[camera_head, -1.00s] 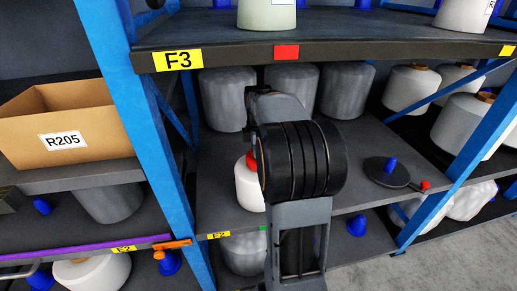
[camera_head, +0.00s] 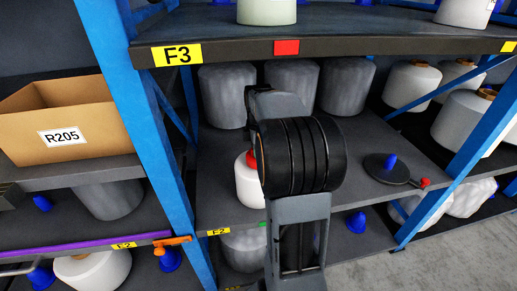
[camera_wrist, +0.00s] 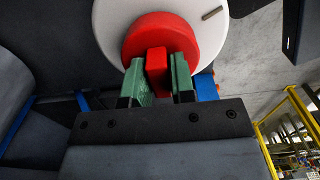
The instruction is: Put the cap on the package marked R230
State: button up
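My gripper's two green fingers (camera_wrist: 160,80) stand on either side of the red tab of a red cap (camera_wrist: 160,38) in the wrist view and look shut on it. Behind the cap is a round white face (camera_wrist: 110,25), roughly centred on it. I cannot tell whether the cap touches it. In the head view, a white package (camera_head: 248,186) stands on the middle shelf, with a bit of red (camera_head: 252,160) at its top right. My arm hides the rest of it and the gripper. I see no R230 mark.
A cardboard box marked R205 (camera_head: 25,125) stands on the left shelf. Grey bobbins (camera_head: 226,95) stand behind the arm. A dark disc with a blue peg (camera_head: 390,163) lies to the right. The upper shelf edge (camera_head: 340,51) and blue posts (camera_head: 470,130) frame the bay.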

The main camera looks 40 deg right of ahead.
jog(key=o, duration=0.4)
jog(key=shift+r+p, duration=0.95)
jog(key=shift+r, duration=2.85)
jog(key=m, duration=0.2)
jog(key=shift+w+d+f+m, duration=0.1)
jog(key=shift+w+f+m, duration=0.15)
jog(key=shift+m, duration=0.15)
jog(key=m, duration=0.1)
jog(key=f+m, duration=0.1)
jog(key=s+a+f+m, duration=0.1)
jog(key=m, duration=0.1)
jog(key=shift+f, duration=0.25)
jog(key=s+a+r+m+t+p, duration=0.1)
jog(key=s+a+r+m+p, duration=0.1)
jog(key=s+a+r+p, duration=0.1)
jog(key=s+a+r+m+t+p, duration=0.1)
jog(key=s+a+r+m+p, duration=0.1)
jog(key=s+a+r+p, duration=0.2)
jog(key=s+a+r+m+t+p, duration=0.1)
jog(key=s+a+r+p, duration=0.3)
jog(key=a+p, duration=0.4)
jog(key=shift+s+a+m+t, duration=0.1)
jog(key=shift+s+a+m, duration=0.05)
jog(key=shift+a, duration=0.65)
jog(key=shift+s+a+m+t, duration=0.1)
jog(key=shift+s+a+m, duration=0.1)
jog(key=shift+a, duration=0.6)
jog(key=shift+s+a+m+t, duration=0.1)
jog(key=shift+a+m, duration=0.05)
jog(key=shift+a, duration=0.65)
